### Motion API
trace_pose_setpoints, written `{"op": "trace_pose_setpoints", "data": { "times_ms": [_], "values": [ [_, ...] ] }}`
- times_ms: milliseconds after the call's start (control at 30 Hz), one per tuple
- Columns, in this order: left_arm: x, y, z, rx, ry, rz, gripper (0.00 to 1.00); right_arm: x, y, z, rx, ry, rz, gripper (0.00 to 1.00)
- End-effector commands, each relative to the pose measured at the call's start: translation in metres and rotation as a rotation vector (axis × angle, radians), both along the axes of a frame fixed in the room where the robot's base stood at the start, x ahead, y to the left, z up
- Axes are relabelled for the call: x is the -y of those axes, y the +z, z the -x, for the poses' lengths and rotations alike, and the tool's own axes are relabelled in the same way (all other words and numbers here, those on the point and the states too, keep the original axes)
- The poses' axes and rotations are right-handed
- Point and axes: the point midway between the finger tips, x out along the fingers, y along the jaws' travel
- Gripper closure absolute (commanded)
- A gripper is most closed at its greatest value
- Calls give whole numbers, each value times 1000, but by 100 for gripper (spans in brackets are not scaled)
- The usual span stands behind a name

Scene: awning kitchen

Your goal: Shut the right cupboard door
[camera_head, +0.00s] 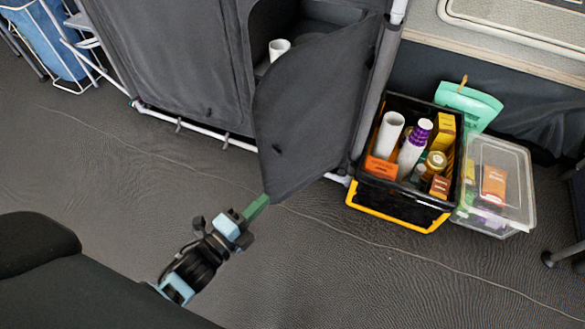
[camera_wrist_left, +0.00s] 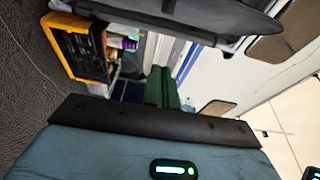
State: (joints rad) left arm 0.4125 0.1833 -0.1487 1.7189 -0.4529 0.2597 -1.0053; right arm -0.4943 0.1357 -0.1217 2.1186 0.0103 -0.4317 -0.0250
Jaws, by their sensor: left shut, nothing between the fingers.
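The right cupboard door (camera_head: 318,105) is a dark grey fabric panel in the head view. It stands partly open, swung out from the frame, with the cupboard's inside showing behind its upper left edge. My left gripper (camera_head: 258,206) is shut and empty, its green fingers at the door's lower left corner. I cannot tell whether they touch it. The green fingers also show in the left wrist view (camera_wrist_left: 160,88). A white cup (camera_head: 279,49) stands inside the cupboard. My right gripper is not in view.
The left cupboard door (camera_head: 172,62) looks closed. A black and yellow crate (camera_head: 397,203) of bottles and boxes stands right of the cupboard, beside a clear plastic bin (camera_head: 512,205). A blue bag (camera_head: 55,42) is at the far left. The floor in front is clear.

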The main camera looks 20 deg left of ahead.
Motion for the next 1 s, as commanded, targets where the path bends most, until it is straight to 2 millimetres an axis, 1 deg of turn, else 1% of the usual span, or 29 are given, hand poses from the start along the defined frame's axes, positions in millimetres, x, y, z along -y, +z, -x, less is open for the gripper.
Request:
{"op": "trace_pose_setpoints", "data": {
  "times_ms": [167, 267, 367, 467, 600, 867, 900, 1000],
  "values": [
    [0, 1, -2, 8, -2, -8, 100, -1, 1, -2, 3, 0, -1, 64],
    [1, 1, -4, 8, -2, -7, 100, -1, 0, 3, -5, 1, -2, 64],
    [3, 0, -13, 7, -2, -6, 100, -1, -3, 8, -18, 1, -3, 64],
    [8, -1, -26, 8, -3, -6, 100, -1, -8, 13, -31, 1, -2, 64],
    [16, -1, -51, 8, -3, -6, 100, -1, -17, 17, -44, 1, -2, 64],
    [31, -2, -96, 7, -2, -4, 100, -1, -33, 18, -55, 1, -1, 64],
    [29, -2, -101, 6, -1, -8, 100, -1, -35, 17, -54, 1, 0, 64],
    [14, -2, -107, 4, -1, -9, 100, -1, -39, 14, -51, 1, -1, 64]
  ]
}}
